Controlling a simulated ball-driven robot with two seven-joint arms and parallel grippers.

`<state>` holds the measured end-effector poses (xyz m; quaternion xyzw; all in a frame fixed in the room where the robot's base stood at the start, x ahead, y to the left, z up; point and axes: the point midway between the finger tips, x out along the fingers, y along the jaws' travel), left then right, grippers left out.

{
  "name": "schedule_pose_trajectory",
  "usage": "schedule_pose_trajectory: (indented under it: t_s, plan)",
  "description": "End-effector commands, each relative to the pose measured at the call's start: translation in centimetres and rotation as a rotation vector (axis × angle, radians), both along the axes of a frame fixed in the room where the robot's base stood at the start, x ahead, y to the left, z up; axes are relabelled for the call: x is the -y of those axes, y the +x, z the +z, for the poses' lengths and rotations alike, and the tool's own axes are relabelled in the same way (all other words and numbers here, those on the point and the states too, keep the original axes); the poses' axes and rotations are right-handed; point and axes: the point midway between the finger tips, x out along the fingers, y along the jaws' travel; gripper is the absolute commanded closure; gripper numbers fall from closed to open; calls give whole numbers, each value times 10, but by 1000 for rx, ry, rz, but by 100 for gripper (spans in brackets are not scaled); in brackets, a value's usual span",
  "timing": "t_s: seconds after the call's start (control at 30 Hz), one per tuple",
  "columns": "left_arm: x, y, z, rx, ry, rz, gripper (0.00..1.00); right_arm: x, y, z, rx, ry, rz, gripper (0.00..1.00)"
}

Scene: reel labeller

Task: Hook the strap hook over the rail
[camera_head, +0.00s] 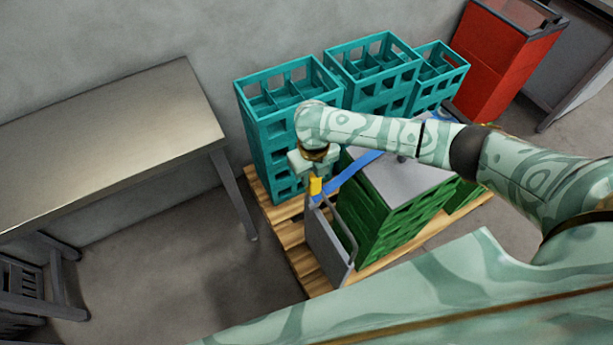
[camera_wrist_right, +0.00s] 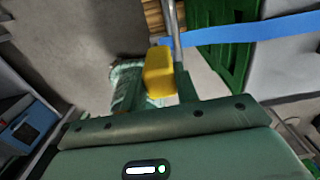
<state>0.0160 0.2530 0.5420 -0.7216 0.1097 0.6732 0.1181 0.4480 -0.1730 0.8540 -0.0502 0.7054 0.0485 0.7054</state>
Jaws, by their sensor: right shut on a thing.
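The yellow strap hook (camera_head: 315,187) is in my right gripper (camera_head: 314,172), which is shut on it and points down at the near left corner of the green crates. In the right wrist view the hook (camera_wrist_right: 159,73) shows between the fingers (camera_wrist_right: 157,88). The blue strap (camera_head: 354,173) runs from beside the hook up to the right over the load. The grey metal rail (camera_wrist_right: 175,40) passes right beside the hook; I cannot tell whether the hook touches it or sits over it. In the head view the rail (camera_head: 345,229) tops a grey panel. My left gripper is not in view.
Green crates (camera_head: 385,222) under a grey sheet (camera_head: 410,178) stand on a wooden pallet (camera_head: 290,232). Teal crates (camera_head: 262,135) stand behind. A metal table (camera_head: 110,140) is at left, a red bin (camera_head: 492,62) at back right. Floor left of the pallet is clear.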

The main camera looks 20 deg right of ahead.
Motion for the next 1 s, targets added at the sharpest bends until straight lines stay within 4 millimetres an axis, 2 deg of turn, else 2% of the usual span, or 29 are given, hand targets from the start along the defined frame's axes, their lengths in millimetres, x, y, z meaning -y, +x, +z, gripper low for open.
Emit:
schedule_pose_trajectory:
  t_s: [0.37,0.63,1.0]
  plan:
    - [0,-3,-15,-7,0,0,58,35,5,-3,0,-1,0,100]
    - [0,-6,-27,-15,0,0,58,33,5,-24,-1,1,-1,100]
    - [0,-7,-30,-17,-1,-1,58,33,5,-28,0,1,-1,100]
